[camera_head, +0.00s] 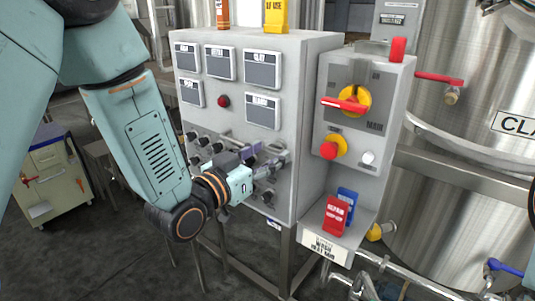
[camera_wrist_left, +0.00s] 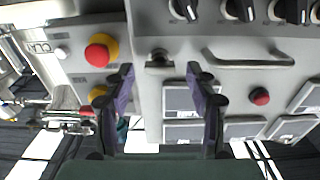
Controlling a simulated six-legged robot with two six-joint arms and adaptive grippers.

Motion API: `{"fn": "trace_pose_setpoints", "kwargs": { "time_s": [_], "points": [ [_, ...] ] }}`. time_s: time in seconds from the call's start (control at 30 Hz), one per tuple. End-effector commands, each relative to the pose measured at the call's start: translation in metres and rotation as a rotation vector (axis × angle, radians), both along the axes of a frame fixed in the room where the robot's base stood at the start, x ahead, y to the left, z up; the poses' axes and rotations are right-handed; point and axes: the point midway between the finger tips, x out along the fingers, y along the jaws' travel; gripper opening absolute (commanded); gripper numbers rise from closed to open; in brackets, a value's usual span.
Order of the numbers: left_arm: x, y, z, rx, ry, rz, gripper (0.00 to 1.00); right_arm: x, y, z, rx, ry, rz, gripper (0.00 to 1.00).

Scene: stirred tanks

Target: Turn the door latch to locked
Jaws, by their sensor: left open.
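The door latch (camera_wrist_left: 158,58) is a small dark knob on a light plate on the grey cabinet front, seen in the left wrist view beside a bar handle (camera_wrist_left: 248,62). My left gripper (camera_wrist_left: 160,74) is open, its two purple-grey fingers on either side of the latch in that picture, with nothing between them. Whether the fingers touch the latch cannot be told. In the head view my left gripper (camera_head: 264,160) is in front of the lower right part of the control cabinet (camera_head: 235,95) and hides the latch. My right gripper is not in view.
A grey switch box (camera_head: 372,85) with a red-handled main switch (camera_head: 348,103) and a red emergency button (camera_head: 329,150) stands right of the cabinet. Several black knobs (camera_wrist_left: 238,10) line the cabinet front. A steel tank (camera_head: 450,200) stands at the right.

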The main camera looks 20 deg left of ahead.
Motion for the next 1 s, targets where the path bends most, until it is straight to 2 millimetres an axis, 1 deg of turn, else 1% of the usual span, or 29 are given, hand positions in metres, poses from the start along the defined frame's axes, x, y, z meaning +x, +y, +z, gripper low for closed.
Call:
{"fn": "trace_pose_setpoints", "kwargs": {
  "time_s": [0.1, 0.4, 1.0],
  "points": [
    [0.005, -0.0031, -0.0001, 0.0, 0.0, -0.001, 0.57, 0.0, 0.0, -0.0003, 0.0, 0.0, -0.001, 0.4],
    [0.0061, -0.0029, 0.0001, -0.002, 0.001, 0.001, 0.56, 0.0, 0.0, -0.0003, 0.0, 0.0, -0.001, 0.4],
    [0.0059, -0.0026, -0.0002, -0.002, 0.002, 0.001, 0.05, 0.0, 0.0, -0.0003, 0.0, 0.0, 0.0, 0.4]
  ]
}}
